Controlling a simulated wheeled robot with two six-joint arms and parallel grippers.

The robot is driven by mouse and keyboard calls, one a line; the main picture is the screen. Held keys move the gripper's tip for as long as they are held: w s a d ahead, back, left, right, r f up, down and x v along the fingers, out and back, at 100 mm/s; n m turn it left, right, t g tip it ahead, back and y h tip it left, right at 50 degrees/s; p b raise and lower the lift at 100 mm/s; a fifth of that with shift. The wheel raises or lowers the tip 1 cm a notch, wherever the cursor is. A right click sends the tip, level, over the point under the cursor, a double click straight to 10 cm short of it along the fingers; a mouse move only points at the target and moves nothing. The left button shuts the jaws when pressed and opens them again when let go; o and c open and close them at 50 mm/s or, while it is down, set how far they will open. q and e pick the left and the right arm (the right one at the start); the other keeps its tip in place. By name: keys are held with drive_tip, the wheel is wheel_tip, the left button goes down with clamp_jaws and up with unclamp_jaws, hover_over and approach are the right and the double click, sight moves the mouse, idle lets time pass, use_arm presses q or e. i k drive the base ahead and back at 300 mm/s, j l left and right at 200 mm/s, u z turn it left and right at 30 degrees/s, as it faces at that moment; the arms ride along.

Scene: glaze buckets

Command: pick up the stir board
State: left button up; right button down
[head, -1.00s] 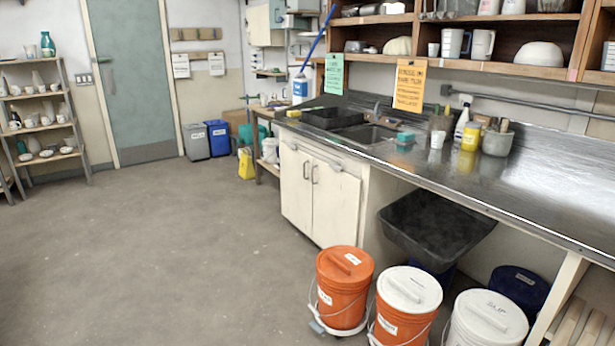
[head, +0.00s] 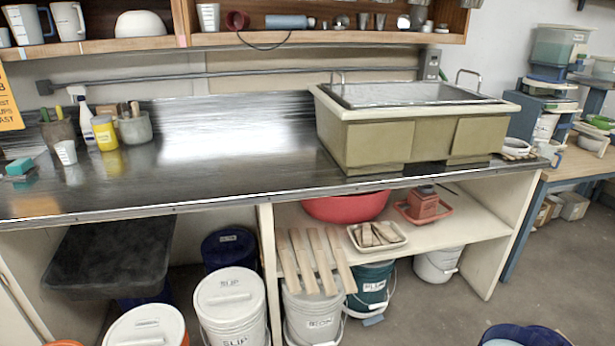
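Several pale wooden boards (head: 316,262) lie side by side at the left end of the low shelf under the counter, their near ends sticking out past its front edge. I cannot tell which of them is the stir board. They are above a white lidded bucket (head: 313,315). Neither of my grippers is in view.
A tray of small wooden pieces (head: 377,236), a red basin (head: 345,206) and a red container on a tray (head: 423,205) share the shelf (head: 450,235). A white slip bucket (head: 231,308) stands left of the boards. A large tan sink box (head: 380,142) sits on the counter.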

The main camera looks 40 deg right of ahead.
sight(346, 275)
drive_tip(key=i+z, duration=0.15)
drive_tip(key=z, duration=0.3)
drive_tip(key=i+j+z, duration=0.1)
drive_tip(key=z, duration=0.35)
drive_tip(key=i+j+z, duration=0.15)
drive_tip(key=z, duration=0.35)
drive_tip(key=i+j+z, duration=0.1)
drive_tip(key=z, duration=0.35)
drive_tip(key=j, duration=0.1)
